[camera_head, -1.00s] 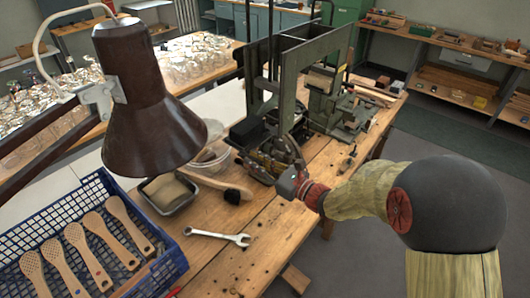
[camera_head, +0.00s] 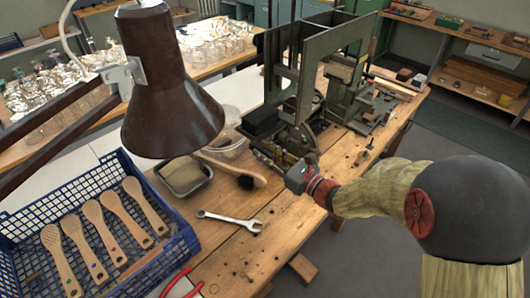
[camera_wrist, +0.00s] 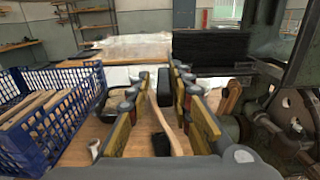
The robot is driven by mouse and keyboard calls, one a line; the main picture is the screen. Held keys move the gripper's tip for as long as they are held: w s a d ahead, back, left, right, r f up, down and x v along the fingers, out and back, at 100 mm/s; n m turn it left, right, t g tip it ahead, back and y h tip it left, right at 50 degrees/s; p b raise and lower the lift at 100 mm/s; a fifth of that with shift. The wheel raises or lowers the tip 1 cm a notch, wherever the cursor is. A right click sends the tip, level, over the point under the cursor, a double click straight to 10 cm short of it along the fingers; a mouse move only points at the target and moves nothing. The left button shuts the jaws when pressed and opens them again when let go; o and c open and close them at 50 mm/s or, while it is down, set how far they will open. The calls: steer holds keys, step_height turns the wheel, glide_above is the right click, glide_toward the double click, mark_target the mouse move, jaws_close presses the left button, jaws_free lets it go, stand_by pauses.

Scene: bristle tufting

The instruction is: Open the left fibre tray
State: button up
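The tufting machine (camera_head: 303,85) stands on the wooden bench. A black box-like tray (camera_head: 261,120) sits at its left side; I cannot tell for sure that this is the left fibre tray, or whether it is open. A broad dark ribbed block (camera_wrist: 210,48) at the upper right in the wrist view may be the same part. My gripper (camera_head: 297,177) is just in front of the machine's lower front in the head view. In the wrist view my gripper (camera_wrist: 160,88) has its fingers apart, with nothing held between them.
A blue crate (camera_head: 125,162) with wooden brush blanks stands at left. A lamp (camera_head: 168,85) hangs over the bench. A grey tray (camera_head: 204,188), a dark-bristled brush (camera_head: 235,171), a wrench (camera_head: 230,220) and red-handled pliers (camera_head: 180,282) lie nearby. The bench front is mostly clear.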

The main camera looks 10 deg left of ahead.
steer(key=v, duration=1.2)
steer(key=s+f+n+g+h, duration=0.3)
steer(key=s+f+n+g, duration=0.15)
steer(key=s+n, duration=0.45)
steer(key=s+f+n+g+h, duration=0.2)
steer(key=s+f+n+g, duration=0.3)
steer(key=s, duration=0.5)
steer(key=s+d+r+n+h, duration=0.2)
steer(key=d+r+n+h, duration=0.15)
steer(key=d, duration=0.25)
steer(key=s+d+r+n+h, duration=0.2)
steer(key=d+n+h, duration=0.1)
steer(key=d+n, duration=0.25)
steer(key=d+r+n+t+h+p, duration=0.1)
steer(key=d+r+t, duration=0.3)
steer(key=r, duration=0.7)
steer(key=shift+n+h, duration=0.8)
steer(key=shift+h, duration=0.05)
